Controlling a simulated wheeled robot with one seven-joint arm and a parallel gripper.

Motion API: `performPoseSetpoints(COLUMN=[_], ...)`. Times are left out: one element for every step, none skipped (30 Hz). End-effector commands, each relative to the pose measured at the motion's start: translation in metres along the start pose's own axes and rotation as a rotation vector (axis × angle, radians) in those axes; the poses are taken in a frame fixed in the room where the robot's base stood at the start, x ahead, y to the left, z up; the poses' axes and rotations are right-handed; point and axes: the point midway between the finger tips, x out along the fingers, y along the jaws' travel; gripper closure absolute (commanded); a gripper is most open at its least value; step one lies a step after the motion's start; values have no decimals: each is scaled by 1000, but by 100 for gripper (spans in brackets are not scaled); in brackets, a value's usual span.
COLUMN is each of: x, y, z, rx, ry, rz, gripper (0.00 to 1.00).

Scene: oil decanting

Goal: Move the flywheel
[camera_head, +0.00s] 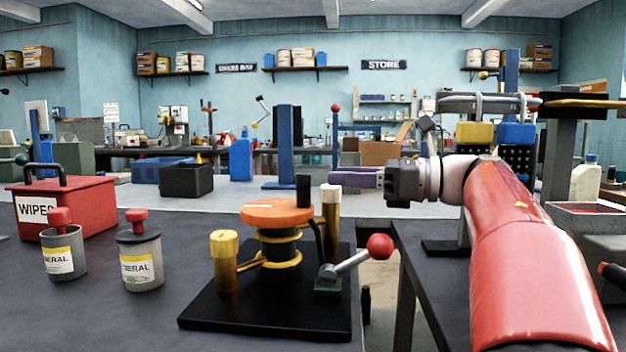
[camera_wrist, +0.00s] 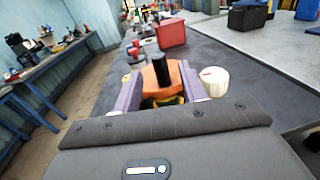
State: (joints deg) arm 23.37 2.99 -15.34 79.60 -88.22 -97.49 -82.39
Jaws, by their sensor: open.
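The flywheel (camera_head: 272,212) is an orange disc with an upright black handle (camera_head: 303,190), mounted on a dark green hub with a yellow ring over a black base plate. My gripper (camera_head: 333,177) has purple fingers and is open, empty, to the right of the flywheel and a little higher in the head view. In the wrist view, the flywheel (camera_wrist: 158,82) and its black handle (camera_wrist: 163,66) show ahead between the two fingers (camera_wrist: 160,74). No contact shows; the fingers hide part of the disc's sides there.
A red-knobbed lever (camera_head: 352,262) stands at the plate's right. Two grey cans (camera_head: 63,255) (camera_head: 140,264) and a red WIPES box (camera_head: 88,203) stand left. The dark bench top (camera_head: 120,325) is bare at the front left.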

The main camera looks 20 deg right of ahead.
Motion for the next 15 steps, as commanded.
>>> performPoseSetpoints(x=[6, 9, 15, 19, 24, 32, 37, 42, 48, 52, 56, 61, 64, 67, 70], y=[2, 2, 2, 2, 2, 2, 2, 2, 1, 2, 1, 1, 1, 1, 1], z=[1, 1, 2, 2, 2, 2, 2, 2, 2, 2, 2, 2, 2, 1, 1], rx=[-1, 0, 0, 0, 0, 0, 0, -1, -1, -1, 0, 0, 0, 0, 0], ry=[0, 0, 0, 0, -1, -1, -1, -1, 0, 0, 0, 0, 0, 0, 0], rz=[3, 4, 5, 5, 4, 6, 6, 5, 4, 5, 5, 4, 4, 2, 2], gripper=[58, 58, 58, 58, 58, 58, 58, 58, 58, 58, 58, 58, 58, 58, 58])
